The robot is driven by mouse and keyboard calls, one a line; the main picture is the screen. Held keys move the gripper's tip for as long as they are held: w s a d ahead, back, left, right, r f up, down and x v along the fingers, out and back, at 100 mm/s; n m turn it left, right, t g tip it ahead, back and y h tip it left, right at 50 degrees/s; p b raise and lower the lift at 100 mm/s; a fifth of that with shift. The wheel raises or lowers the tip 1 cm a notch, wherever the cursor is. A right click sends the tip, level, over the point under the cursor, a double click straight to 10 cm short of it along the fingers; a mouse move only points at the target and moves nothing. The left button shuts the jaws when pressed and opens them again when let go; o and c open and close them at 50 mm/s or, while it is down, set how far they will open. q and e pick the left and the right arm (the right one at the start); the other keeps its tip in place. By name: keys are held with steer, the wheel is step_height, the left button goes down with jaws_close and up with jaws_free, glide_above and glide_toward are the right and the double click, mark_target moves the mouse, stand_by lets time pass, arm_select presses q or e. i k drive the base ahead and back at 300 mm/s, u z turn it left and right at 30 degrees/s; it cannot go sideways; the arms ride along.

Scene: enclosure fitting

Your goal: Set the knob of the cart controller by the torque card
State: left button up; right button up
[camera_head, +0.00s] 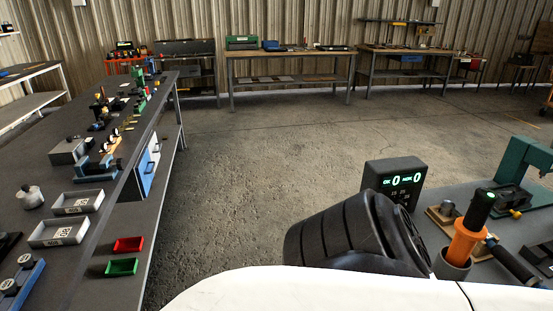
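No knob of a cart controller and no torque card can be made out in this head view. A dark box with a lit display (396,179) stands on the right-hand bench and reads OK 0 and NOK 0; I cannot tell whether it belongs to the controller. An orange and black tool (468,235) stands upright in a grey cup beside it. Neither gripper is in view; white and black ribbed parts of my own body fill the bottom middle and hide part of the right-hand bench.
A long dark bench (60,121) on the left carries grey trays (59,231), small fixtures, and red (129,244) and green (121,267) bins on a lower shelf. A green press (522,165) stands at the right. Workbenches line the back wall. The concrete floor (260,150) between is clear.

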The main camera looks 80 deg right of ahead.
mark_target(400, 202)
steer(key=z, duration=2.1)
steer(key=i, duration=2.75)
steer(key=z, duration=3.8)
